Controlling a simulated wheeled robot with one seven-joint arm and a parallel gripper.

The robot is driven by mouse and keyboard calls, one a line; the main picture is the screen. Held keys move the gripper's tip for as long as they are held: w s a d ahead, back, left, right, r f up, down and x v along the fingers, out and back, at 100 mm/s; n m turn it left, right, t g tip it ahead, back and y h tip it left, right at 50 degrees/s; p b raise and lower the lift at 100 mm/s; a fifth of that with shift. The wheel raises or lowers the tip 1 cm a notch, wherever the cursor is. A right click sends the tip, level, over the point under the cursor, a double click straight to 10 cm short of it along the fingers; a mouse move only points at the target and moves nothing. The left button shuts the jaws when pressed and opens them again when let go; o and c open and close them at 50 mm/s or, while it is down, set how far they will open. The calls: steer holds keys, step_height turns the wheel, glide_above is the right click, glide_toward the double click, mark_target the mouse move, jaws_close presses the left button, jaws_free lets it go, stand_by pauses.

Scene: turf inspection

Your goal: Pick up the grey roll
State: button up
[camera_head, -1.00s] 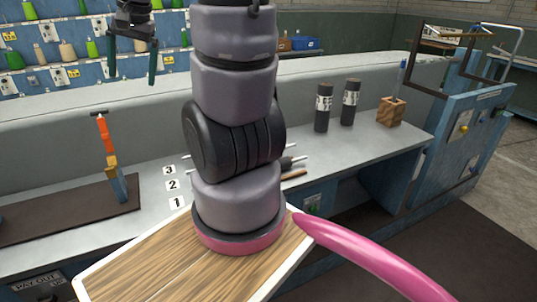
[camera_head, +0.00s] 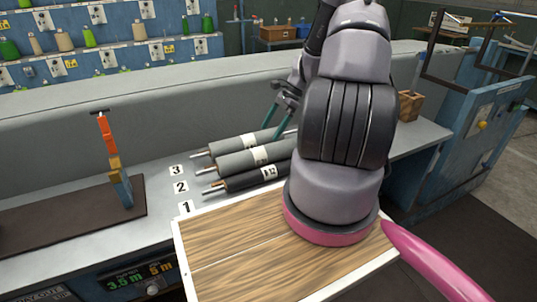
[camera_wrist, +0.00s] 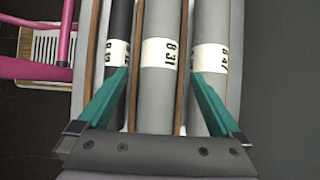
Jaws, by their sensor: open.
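Three rolls lie side by side on the bench beyond the number cards. The middle grey roll (camera_head: 232,162) has a white label and shows in the wrist view (camera_wrist: 158,100), its label reading 8 31. A second grey roll (camera_head: 225,147), labelled 8 47, lies at the far side and in the wrist view (camera_wrist: 210,25). A dark roll (camera_head: 240,182), labelled 8 12, lies nearest and at left in the wrist view (camera_wrist: 119,20). My gripper (camera_head: 280,121) is open and empty above the rolls. In the wrist view its teal fingers (camera_wrist: 160,74) straddle the middle roll.
Brown strips (camera_wrist: 134,60) separate the rolls. Cards 1, 2 and 3 (camera_head: 181,187) mark their left ends. An orange-handled tool (camera_head: 107,140) stands on a dark mat (camera_head: 60,212) at left. A wooden block (camera_head: 410,104) sits behind my arm at right.

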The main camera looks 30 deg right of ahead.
mark_target(262, 147)
steer(key=x, duration=1)
steer(key=shift+d+f, duration=0.2)
steer(key=shift+f, duration=0.05)
jaws_close()
